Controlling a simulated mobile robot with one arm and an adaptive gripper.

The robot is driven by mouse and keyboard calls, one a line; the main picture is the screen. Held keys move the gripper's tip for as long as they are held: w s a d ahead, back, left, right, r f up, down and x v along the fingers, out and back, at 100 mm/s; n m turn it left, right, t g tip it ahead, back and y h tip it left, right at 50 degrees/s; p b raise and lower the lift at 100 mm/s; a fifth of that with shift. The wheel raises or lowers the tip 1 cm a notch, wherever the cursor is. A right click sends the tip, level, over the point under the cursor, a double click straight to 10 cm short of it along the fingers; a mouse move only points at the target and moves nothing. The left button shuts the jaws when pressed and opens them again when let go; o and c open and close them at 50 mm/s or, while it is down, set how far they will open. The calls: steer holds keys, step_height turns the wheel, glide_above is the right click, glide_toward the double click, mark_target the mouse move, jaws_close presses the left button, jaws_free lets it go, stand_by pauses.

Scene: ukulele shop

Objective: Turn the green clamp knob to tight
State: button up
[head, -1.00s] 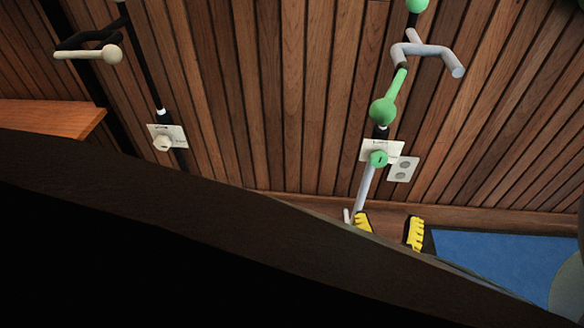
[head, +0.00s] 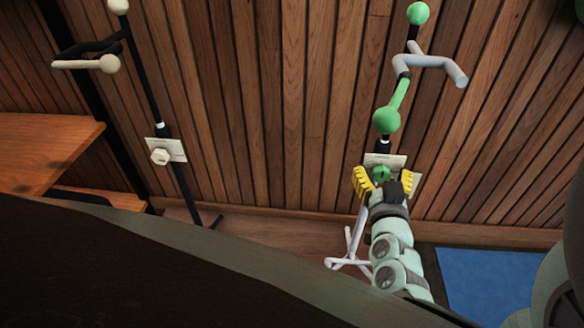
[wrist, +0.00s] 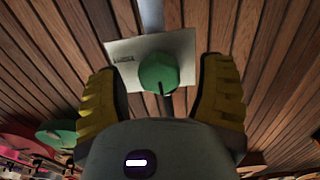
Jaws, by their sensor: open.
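The green clamp knob (head: 380,173) sits on a pale plate (head: 385,160) on the grey stand with green fittings. In the wrist view the green knob (wrist: 158,73) shows in front of its plate (wrist: 123,65), with a dark line on its lower side. My gripper (head: 377,180) is open, its yellow ridged fingers on either side of the knob. In the wrist view my gripper (wrist: 162,95) has a gap between each finger and the knob. I cannot tell how deep the fingertips reach. The plate's small print is not readable.
A black stand with a cream knob (head: 160,157) stands to the left. A grey hook (head: 435,62) and a green ball (head: 387,120) are above my gripper. Wood-slat wall lies behind. A wooden shelf (head: 45,145) is at the left and a blue mat (head: 490,285) at the lower right.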

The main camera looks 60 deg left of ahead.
steer(key=shift+w+a, duration=0.25)
steer(key=shift+w, duration=0.05)
steer(key=shift+c, duration=0.3)
steer(key=c, duration=1.1)
steer(key=shift+d+m, duration=0.1)
steer(key=shift+m, duration=0.2)
steer(key=m+b, duration=0.3)
steer(key=shift+f, duration=0.2)
steer(key=m+b, duration=0.3)
steer(key=m, duration=0.3)
steer(key=shift+m+b, duration=0.3)
steer(key=shift+b, duration=0.1)
steer(key=m+b, duration=0.1)
steer(key=m, duration=0.4)
steer(key=shift+w+d, duration=0.1)
steer(key=m, duration=0.4)
steer(key=shift+m, duration=0.3)
steer(key=shift+f+m, duration=0.1)
steer(key=shift+m, duration=0.2)
